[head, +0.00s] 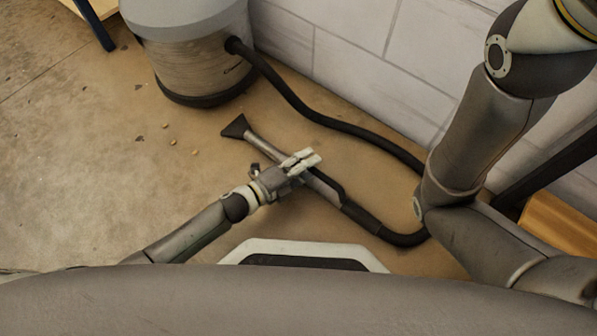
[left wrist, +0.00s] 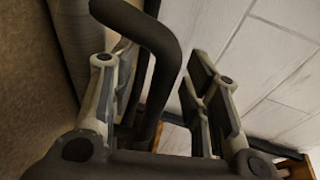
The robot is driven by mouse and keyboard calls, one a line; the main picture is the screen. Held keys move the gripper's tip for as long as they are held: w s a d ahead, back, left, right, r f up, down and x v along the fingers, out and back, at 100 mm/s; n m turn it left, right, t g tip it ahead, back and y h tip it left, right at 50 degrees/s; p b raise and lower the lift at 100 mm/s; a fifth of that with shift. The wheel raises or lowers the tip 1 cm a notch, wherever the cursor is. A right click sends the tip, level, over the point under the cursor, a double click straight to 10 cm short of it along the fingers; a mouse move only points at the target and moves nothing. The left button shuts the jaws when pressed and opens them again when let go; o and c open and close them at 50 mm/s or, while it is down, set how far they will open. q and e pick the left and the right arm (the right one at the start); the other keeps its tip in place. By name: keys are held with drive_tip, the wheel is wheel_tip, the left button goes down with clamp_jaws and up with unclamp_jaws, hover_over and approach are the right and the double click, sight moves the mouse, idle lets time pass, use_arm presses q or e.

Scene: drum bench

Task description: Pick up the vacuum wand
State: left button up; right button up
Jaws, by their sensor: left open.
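The vacuum wand (head: 264,145) lies slantwise on the floor, with a dark flared nozzle at its upper left end and a black grip toward the lower right. My left gripper (head: 303,161) is open over the middle of the wand and hides part of it. In the left wrist view, the open fingers (left wrist: 160,95) stand on either side of a dark bent tube (left wrist: 160,45); I cannot tell whether they touch it. My right arm shows at the right of the head view, but its gripper is out of view.
The vacuum drum (head: 200,65) stands at the upper left. Its black hose (head: 310,112) curves along the pale block wall (head: 385,75) to the wand's lower end. Several small bits of debris (head: 172,141) lie on the floor. The floor left of the wand is mostly clear.

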use_arm(q)
drive_tip(key=shift+c, duration=0.3)
clamp_jaws()
drive_tip(key=shift+r, duration=0.1)
